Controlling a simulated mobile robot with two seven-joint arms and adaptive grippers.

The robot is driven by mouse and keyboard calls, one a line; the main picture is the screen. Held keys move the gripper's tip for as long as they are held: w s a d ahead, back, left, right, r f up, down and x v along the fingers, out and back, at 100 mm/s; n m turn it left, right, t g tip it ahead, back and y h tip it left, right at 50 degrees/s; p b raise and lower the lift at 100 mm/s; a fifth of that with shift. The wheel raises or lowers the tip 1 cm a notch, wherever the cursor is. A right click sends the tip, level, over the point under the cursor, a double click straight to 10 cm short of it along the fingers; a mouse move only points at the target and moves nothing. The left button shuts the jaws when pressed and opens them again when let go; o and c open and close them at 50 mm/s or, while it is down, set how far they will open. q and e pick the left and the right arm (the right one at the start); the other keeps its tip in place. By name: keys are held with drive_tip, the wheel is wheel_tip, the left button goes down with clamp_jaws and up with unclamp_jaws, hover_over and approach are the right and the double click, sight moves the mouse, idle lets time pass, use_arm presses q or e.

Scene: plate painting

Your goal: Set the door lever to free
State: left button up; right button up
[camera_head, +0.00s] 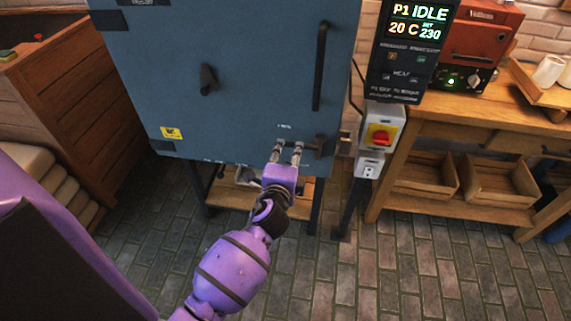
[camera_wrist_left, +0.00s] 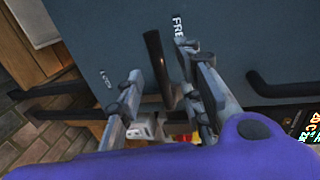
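The door lever is a dark bar (camera_head: 319,146) low on the blue kiln door (camera_head: 260,60). In the left wrist view the lever (camera_wrist_left: 157,65) lies between the two fingers of my left gripper (camera_wrist_left: 160,68), with its end between the FREE label (camera_wrist_left: 178,26) and a second, hardly readable label (camera_wrist_left: 105,78). My left gripper (camera_head: 287,150) is open around the lever, the fingers apart on either side. Some gap seems to show beside the bar; whether either finger touches it I cannot tell. In the head view the gripper partly hides the lever's left part. My right gripper is not in view.
A long vertical door handle (camera_head: 320,66) is above the lever, and a dark knob (camera_head: 208,80) is at the door's middle. A red-and-yellow switch box (camera_head: 379,135) and a controller reading IDLE (camera_head: 415,35) are to the right. A wooden bench (camera_head: 460,121) stands beyond.

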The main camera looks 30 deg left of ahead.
use_arm(q)
drive_tip(key=v, duration=0.6)
drive_tip(key=shift+r, duration=0.1)
idle(0.3)
drive_tip(key=s+d+f+n+g+h+p, duration=0.1)
drive_tip(key=s+d+f+n+g+h, duration=0.2)
drive_tip(key=s+f+n, duration=0.55)
drive_tip(key=s+f+n+g+h+p, duration=0.1)
drive_tip(key=s+f+n, duration=0.2)
drive_tip(key=s, duration=0.9)
drive_tip(key=s+d+f+n+g+p, duration=0.1)
drive_tip(key=s+f, duration=0.5)
drive_tip(key=s, duration=0.6)
drive_tip(key=shift+d+f+n+g+h, duration=0.25)
drive_tip(key=shift+d+n+g+h, duration=0.15)
drive_tip(key=shift+n+g, duration=0.55)
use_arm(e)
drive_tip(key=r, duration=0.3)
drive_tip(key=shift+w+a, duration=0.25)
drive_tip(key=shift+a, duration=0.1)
